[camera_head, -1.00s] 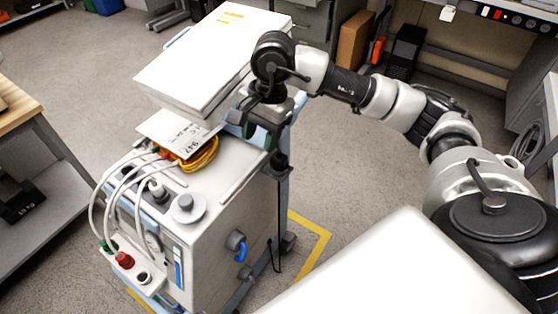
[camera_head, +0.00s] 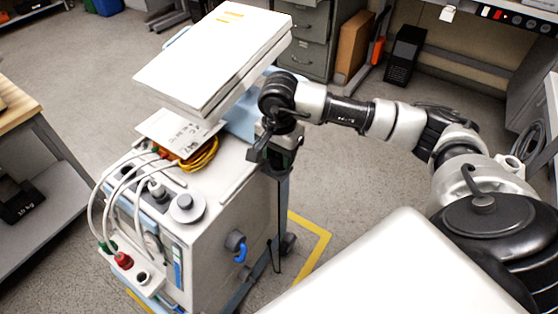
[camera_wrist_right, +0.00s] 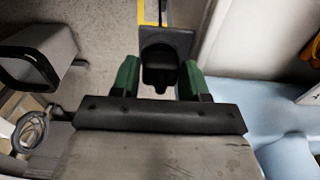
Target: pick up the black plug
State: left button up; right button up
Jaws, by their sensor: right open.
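The black plug (camera_wrist_right: 160,68) shows in the right wrist view, with a flat dark square piece at its far end. It lies between the two green fingers of my right gripper (camera_wrist_right: 159,78), which are apart with a narrow gap on each side of it. In the head view my right gripper (camera_head: 273,165) points down at the far right top edge of the white pump cart (camera_head: 222,215) and hides the plug. A thin black cord (camera_head: 279,225) hangs below it along the cart's side. My left gripper is not in view.
White hoses (camera_head: 118,190) and a coiled yellow cable (camera_head: 200,158) are on the cart. A wooden-topped bench (camera_head: 15,110) stands at left.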

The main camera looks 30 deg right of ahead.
jog(key=shift+f, duration=0.3)
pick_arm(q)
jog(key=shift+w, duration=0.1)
pick_arm(e)
jog(key=c, duration=0.7)
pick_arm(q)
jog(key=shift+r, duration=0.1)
pick_arm(e)
jog(key=shift+r, duration=0.1)
notch_tip(320, 180, up, 9)
jog(key=shift+r+p, duration=0.1)
jog(key=shift+p, duration=0.2)
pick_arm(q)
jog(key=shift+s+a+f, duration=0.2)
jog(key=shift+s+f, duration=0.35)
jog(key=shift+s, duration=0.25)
pick_arm(e)
jog(key=shift+r, duration=0.4)
